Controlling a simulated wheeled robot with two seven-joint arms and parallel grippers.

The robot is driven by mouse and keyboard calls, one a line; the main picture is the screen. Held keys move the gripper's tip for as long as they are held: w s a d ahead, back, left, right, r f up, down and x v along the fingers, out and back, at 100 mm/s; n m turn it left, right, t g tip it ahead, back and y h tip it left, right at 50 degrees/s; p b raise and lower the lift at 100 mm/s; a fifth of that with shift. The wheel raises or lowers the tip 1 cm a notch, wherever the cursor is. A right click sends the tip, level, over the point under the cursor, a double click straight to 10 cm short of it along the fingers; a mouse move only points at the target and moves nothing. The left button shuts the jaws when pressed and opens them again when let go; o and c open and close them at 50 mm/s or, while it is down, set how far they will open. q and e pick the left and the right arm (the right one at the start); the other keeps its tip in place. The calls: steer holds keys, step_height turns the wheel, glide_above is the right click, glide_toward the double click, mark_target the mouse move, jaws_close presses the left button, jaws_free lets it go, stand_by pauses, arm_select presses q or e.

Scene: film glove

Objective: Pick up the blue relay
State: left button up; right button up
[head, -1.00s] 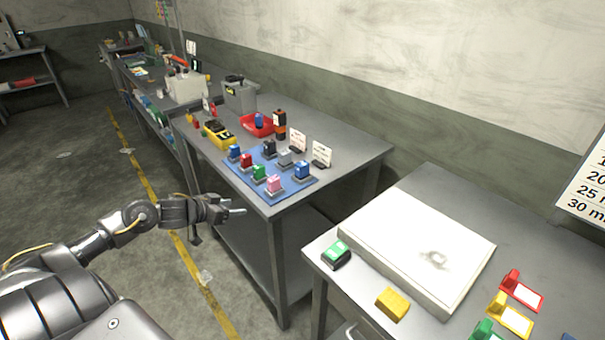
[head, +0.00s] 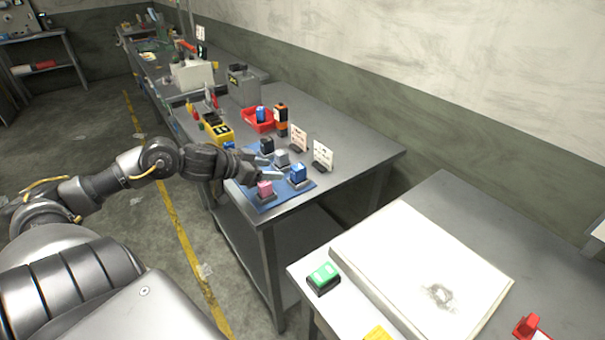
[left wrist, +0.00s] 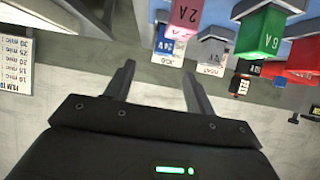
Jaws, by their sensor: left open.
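A blue relay (head: 298,172) stands on a grey base at the right front of the blue mat (head: 264,206). In the left wrist view a blue block (left wrist: 164,44) marked 24 V shows ahead of the fingertips, near the upper edge. My left gripper (head: 273,168) is open over the mat, left of that relay and apart from it, with nothing between its fingers (left wrist: 158,80). A pink relay (head: 265,188) stands in front of the gripper and a grey one (head: 281,158) behind it. My gripper and arm hide the mat's left part. My right gripper is out of view.
A black relay (head: 266,145) stands at the mat's back. Behind are a red bin (head: 257,127) with a blue item in it and an orange-black device (head: 281,120). White cards (head: 323,155) stand right of the mat. A green relay (left wrist: 263,32) is close by.

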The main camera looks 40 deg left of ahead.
mark_target(294, 171)
arm_select(q)
steer(key=shift+w+f, duration=0.1)
steer(key=shift+w, duration=0.05)
steer(key=x, duration=0.3)
steer(key=shift+a, duration=0.2)
steer(key=shift+x, duration=0.8)
steer(key=shift+d, duration=0.1)
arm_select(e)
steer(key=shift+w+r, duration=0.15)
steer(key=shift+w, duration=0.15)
arm_select(q)
steer(key=shift+w, duration=0.1)
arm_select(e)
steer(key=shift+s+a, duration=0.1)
